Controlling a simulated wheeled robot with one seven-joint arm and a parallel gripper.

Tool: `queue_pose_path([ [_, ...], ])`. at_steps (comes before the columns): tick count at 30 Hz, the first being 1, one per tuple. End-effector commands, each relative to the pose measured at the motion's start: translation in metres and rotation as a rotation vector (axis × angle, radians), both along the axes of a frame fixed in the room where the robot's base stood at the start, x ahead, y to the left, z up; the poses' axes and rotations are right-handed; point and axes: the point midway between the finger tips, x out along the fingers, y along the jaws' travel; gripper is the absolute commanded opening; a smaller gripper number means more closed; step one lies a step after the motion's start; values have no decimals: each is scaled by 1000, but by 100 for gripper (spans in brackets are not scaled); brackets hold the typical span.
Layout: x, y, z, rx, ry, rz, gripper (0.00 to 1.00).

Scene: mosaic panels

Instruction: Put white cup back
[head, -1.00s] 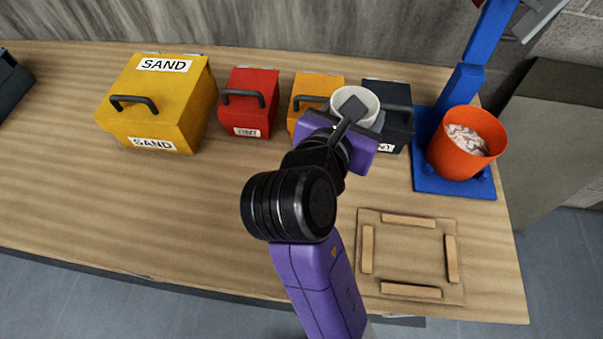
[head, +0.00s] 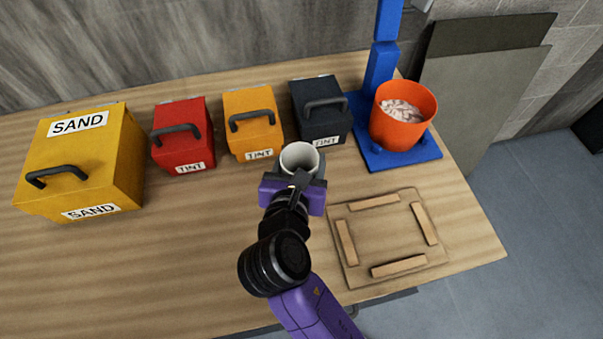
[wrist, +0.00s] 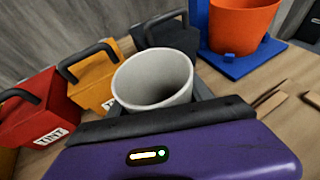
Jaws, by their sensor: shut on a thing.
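The white cup (head: 299,158) is held upright in my gripper (head: 297,172), in front of the orange and dark tint boxes in the head view. In the wrist view the cup (wrist: 153,78) shows its open mouth, and its inside looks empty. My gripper (wrist: 155,112) is shut on the cup; the fingers are mostly hidden by the cup and my purple gripper body. I cannot tell how high the cup is above the table.
Behind stand a yellow sand box (head: 115,160), a red tint box (head: 182,142), an orange tint box (head: 252,128) and a dark tint box (head: 321,115). An orange bucket (head: 404,128) stands on a blue base (head: 372,157). A wooden frame board (head: 352,268) lies right. The table (head: 150,275) is clear at front left.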

Motion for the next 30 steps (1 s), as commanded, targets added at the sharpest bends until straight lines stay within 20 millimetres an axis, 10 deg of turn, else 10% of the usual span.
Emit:
queue_pose_path([
  [15, 0, 1, -53, -3, 1, 1, 7],
  [28, 0, 0, -60, 0, 0, 1, 7],
  [29, 0, 0, -60, 0, 0, 1, 62],
  [30, 0, 0, -60, 0, 0, 1, 70],
])
